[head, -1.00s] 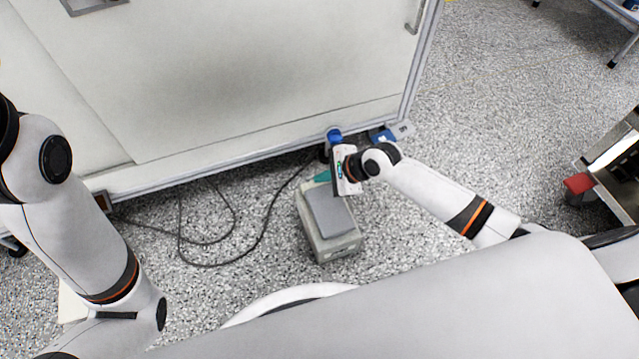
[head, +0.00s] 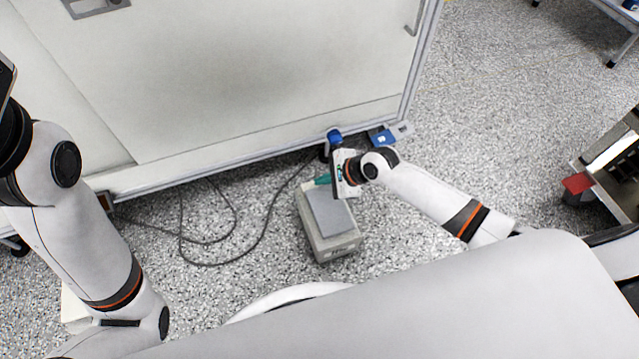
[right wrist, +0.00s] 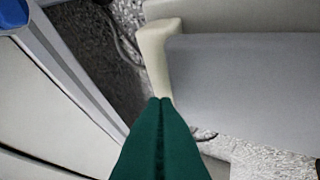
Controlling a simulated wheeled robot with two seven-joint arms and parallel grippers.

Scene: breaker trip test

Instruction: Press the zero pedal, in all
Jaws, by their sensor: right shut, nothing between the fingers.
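The pedal is a beige box with a grey top plate (head: 329,211) on the speckled floor, in front of the white cabinet. It also fills the upper right of the right wrist view (right wrist: 245,85). My right gripper (head: 323,179) is at the pedal's far end; its green fingers are shut and empty. In the right wrist view the closed fingertips (right wrist: 160,100) overlap the beige rim of the box; I cannot tell whether they touch it. The gripper's wrist hides part of the pedal's far right corner. My left arm shows at the left, but its gripper is out of view.
The white cabinet (head: 250,70) stands just behind the pedal. A black cable (head: 265,225) loops on the floor to the left. A blue caster (head: 334,136) and a blue item (head: 382,137) sit at the cabinet's corner. A red-ended block (head: 577,184) is at the right.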

